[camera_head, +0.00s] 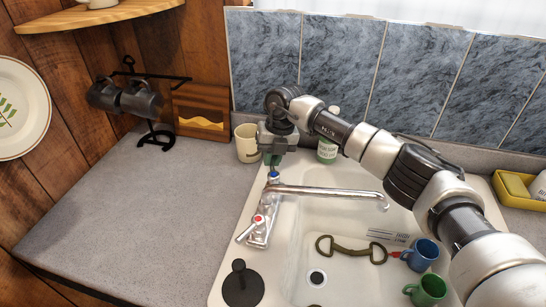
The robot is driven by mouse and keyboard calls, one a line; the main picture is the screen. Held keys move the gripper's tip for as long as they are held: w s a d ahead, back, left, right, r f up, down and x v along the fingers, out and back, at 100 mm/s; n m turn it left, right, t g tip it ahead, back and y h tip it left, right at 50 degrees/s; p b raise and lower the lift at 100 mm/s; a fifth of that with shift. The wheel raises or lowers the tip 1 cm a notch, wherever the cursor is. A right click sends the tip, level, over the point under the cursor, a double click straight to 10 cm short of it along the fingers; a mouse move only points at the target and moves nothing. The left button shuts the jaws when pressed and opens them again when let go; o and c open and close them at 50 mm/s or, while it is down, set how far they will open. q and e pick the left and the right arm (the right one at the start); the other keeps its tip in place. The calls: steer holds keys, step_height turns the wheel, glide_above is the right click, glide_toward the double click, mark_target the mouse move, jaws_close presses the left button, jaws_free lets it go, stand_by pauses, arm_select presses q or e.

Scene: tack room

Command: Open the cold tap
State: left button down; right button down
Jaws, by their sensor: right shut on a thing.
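The chrome mixer tap (325,191) stands on the left rim of the white sink (335,288), with its spout reaching right over the basin. The cold tap (273,175), marked blue, is at its far end. The hot tap (258,218), marked red, is at its near end. My right gripper (273,159) comes down from above at the cold tap and is shut on its handle. The gripper hides most of the handle, so its turn is hard to tell. No water shows at the spout. My left gripper is not in view.
A metal bit (350,251), a blue mug (420,254) and a green mug (428,290) are in the basin. The left counter (135,215) is clear.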

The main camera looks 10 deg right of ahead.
steer(key=c, duration=1.1)
jaws_free()
steer(key=shift+c, duration=0.2)
steer(key=shift+r, duration=0.1)
step_height(320, 180, up, 10)
steer(key=d+b, duration=0.2)
steer(key=shift+r+b, duration=0.25)
steer(key=shift+b, duration=0.15)
steer(key=shift+r, duration=0.1)
